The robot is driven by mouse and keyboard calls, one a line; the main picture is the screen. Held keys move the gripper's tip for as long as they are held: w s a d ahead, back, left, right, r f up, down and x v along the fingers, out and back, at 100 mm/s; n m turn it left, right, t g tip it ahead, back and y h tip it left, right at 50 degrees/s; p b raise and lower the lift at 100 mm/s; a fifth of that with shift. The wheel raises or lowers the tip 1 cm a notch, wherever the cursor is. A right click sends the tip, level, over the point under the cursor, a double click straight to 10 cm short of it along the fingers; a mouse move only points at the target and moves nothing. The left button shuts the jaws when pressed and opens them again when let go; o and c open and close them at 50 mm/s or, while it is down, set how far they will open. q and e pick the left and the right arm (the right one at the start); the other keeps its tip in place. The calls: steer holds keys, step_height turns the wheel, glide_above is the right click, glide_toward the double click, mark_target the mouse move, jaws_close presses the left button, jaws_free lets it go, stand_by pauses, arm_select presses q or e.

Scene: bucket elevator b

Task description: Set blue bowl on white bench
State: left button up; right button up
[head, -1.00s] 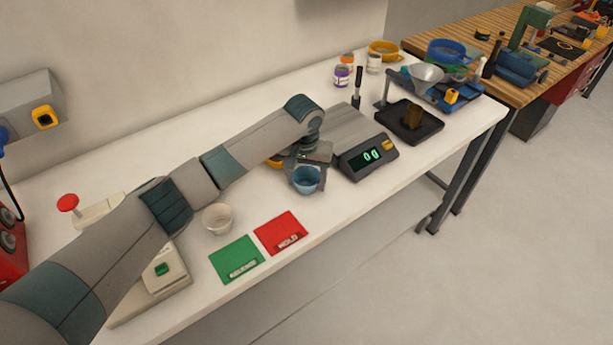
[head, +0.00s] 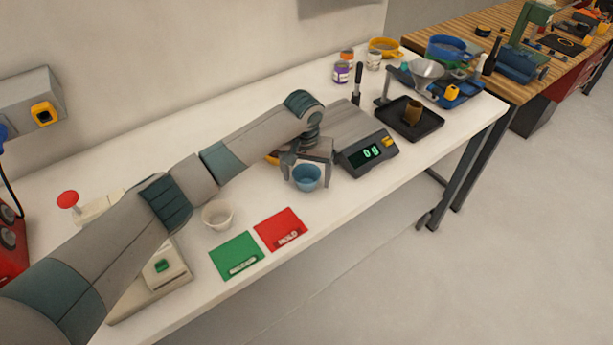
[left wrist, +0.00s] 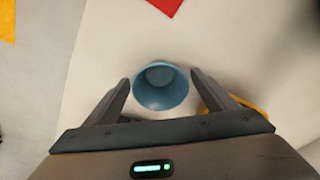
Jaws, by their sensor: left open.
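The blue bowl (head: 307,178), a small cup-like vessel, stands on the white bench (head: 330,215) in front of the scale. My left gripper (head: 307,172) is open, with one finger on each side of the bowl and a gap beside each. In the left wrist view the blue bowl (left wrist: 161,87) lies between the spread fingertips (left wrist: 160,82), and I see into its mouth. I cannot tell whether its base rests fully on the bench. My right gripper is not in view.
A scale (head: 367,153) stands close to the right of my left gripper. A white cup (head: 217,215), a green card (head: 236,255) and a red card (head: 281,229) lie to the left. A black tray (head: 409,118) is farther right. The bench's front edge is near.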

arm_select(q)
step_height(320, 180, up, 12)
steer(key=s+b, duration=0.1)
steer(key=b, duration=0.1)
steer(key=shift+s+a+f+b, duration=0.15)
steer(key=shift+f+b, duration=0.05)
steer(key=shift+b, duration=0.1)
